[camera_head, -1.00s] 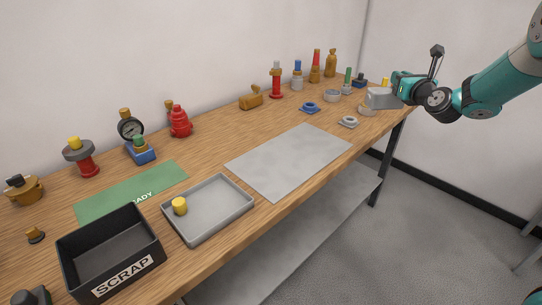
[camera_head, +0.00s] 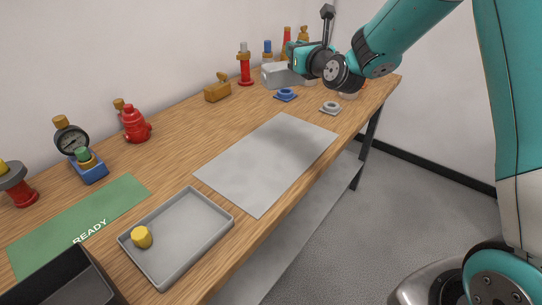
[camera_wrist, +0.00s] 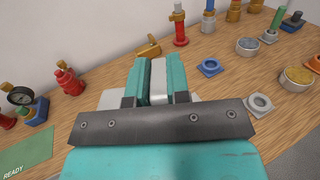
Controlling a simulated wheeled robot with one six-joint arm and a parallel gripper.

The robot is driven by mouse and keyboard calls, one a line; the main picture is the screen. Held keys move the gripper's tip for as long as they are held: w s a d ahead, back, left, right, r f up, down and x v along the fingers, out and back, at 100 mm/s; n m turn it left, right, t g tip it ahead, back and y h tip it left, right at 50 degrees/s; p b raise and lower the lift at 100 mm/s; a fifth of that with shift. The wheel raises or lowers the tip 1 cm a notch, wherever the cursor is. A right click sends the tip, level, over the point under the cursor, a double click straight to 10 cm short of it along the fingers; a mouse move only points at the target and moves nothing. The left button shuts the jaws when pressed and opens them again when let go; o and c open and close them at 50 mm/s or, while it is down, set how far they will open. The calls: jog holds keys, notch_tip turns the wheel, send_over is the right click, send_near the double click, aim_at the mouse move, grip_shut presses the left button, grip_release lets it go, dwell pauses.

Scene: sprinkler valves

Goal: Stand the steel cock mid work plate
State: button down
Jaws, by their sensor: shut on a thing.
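The work plate (camera_head: 262,168) is a flat pale grey sheet on the wooden bench, and it is bare. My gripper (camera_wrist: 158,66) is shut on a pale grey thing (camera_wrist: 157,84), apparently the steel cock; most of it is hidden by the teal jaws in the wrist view. In the head view, a pale grey block (camera_head: 277,76) shows at my gripper, above the bench, behind the blue flange and beyond the plate's far end. I cannot tell its full shape or tilt.
A grey tray (camera_head: 176,254) with a yellow piece (camera_head: 142,237) lies left of the plate. The green READY mat (camera_head: 75,222) and black bin (camera_head: 62,284) are farther left. A blue flange (camera_head: 286,94) and grey ring (camera_head: 330,107) lie beyond the plate. Valves line the back.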

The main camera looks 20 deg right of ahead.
aim_at(285, 67)
jog(key=shift+y, duration=0.3)
jog(key=s+a, duration=0.1)
jog(key=a, duration=0.1)
jog(key=s+a+f, duration=0.1)
jog(key=shift+s+a+b, duration=0.15)
jog(key=shift+a+b, duration=0.2)
jog(key=shift+a, duration=0.05)
jog(key=shift+f+b, duration=4.85)
jog(key=shift+f, duration=4.55)
jog(key=shift+f, duration=0.15)
jog(key=c, duration=1.1)
grip_release()
